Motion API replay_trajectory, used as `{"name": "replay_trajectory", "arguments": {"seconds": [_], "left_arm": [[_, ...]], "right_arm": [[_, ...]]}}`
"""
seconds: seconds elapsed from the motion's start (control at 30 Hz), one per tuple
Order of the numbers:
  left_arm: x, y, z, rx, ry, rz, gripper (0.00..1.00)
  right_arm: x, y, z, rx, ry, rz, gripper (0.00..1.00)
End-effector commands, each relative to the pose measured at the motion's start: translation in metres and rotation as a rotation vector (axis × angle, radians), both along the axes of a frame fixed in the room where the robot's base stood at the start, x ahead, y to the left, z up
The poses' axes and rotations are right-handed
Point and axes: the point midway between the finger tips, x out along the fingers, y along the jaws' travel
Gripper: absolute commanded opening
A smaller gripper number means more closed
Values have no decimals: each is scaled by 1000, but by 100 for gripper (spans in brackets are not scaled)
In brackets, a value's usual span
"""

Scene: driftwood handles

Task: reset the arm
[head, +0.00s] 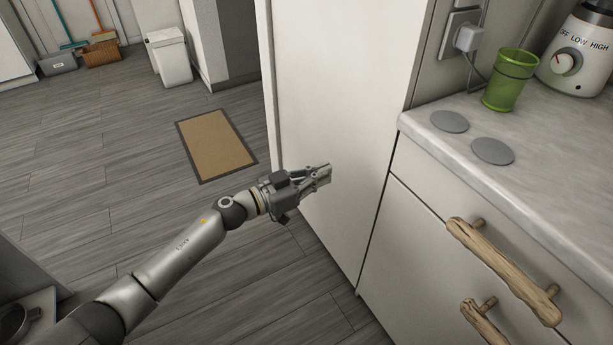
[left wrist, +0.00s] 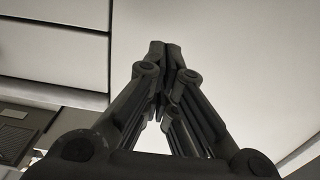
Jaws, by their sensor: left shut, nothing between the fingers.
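My left arm (head: 180,258) reaches in from the lower left in the head view. My left gripper (head: 326,172) is shut and empty, in front of the tall white panel (head: 340,90). I cannot tell whether it touches the panel. In the left wrist view the gripper's fingertips (left wrist: 164,48) meet, with pale panels behind them. My right gripper is not in view.
At right, a counter (head: 440,150) has drawers with driftwood handles (head: 505,270). A green cup (head: 509,80), a blender (head: 580,60) and grey discs (head: 492,151) are on it. A brown mat (head: 216,145) and white bin (head: 170,58) are on the floor, which has free room at left.

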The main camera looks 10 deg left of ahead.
Motion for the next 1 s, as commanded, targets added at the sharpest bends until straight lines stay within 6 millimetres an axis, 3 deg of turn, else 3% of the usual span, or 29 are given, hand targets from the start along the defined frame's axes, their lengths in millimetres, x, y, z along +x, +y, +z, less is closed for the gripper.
{"name": "replay_trajectory", "arguments": {"seconds": [0.2,0.47,0.67,0.77,0.87,1.0], "left_arm": [[-17,24,0,1,1,1,0],[-21,29,-1,-4,-2,9,0],[-16,46,-20,-41,-1,219,0],[-18,73,-51,-22,50,428,0],[-34,106,-99,57,160,626,0],[-87,146,-179,238,392,814,0]], "right_arm": [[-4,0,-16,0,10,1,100],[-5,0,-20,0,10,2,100],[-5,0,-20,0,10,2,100],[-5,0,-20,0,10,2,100],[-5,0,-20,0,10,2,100],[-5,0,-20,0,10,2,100]]}}
